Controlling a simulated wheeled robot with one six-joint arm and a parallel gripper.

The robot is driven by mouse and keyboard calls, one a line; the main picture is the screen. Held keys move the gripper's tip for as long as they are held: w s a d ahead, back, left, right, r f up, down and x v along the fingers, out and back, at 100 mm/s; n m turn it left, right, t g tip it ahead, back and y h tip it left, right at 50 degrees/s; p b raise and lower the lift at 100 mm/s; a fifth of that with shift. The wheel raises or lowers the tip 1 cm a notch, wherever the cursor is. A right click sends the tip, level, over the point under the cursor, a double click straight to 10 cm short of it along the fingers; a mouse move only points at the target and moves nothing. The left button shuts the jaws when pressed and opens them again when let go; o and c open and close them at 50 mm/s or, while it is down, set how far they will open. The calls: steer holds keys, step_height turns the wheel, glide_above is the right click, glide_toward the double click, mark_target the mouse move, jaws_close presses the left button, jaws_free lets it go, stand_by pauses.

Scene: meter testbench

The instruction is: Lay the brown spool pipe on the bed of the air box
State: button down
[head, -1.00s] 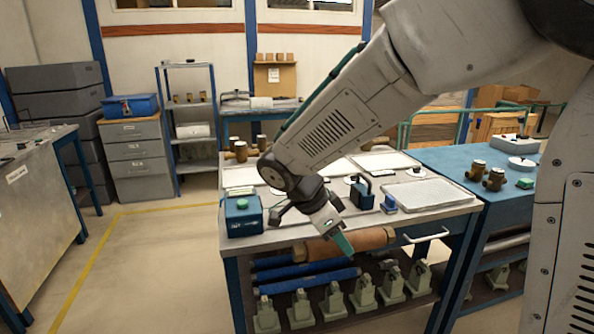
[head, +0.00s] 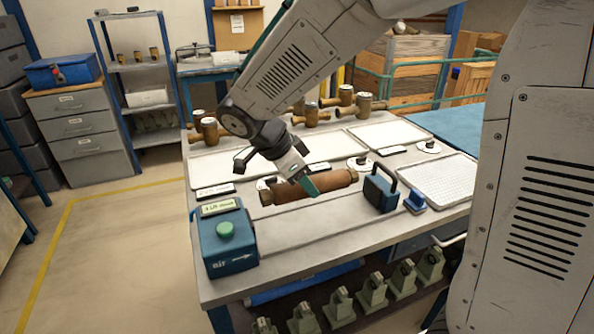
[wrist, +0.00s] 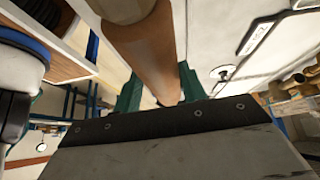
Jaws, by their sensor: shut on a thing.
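The brown spool pipe (head: 328,188) lies roughly level across my gripper in the head view, over the bench top. My gripper (head: 308,185) is shut on it near its middle. In the wrist view the pipe (wrist: 148,50) runs between the green fingers (wrist: 158,90). The teal air box (head: 226,240), with a green button and the word "air", stands at the bench's front left corner. Its long grey bed (head: 325,215) stretches right towards a blue clamp (head: 381,190). The pipe appears just behind or above this bed; whether it touches is unclear.
White trays (head: 390,134) and several brass meters (head: 343,97) stand behind the pipe. A small blue block (head: 415,202) is right of the clamp. A mesh tray (head: 433,178) lies at the right. Several pale green fittings (head: 372,292) stand on the shelf below.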

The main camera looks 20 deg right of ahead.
mark_target(302, 199)
steer(key=shift+f, duration=2.4)
steer(key=shift+a, duration=0.3)
steer(key=shift+f, duration=0.95)
steer(key=shift+f, duration=0.35)
steer(key=shift+f, duration=0.3)
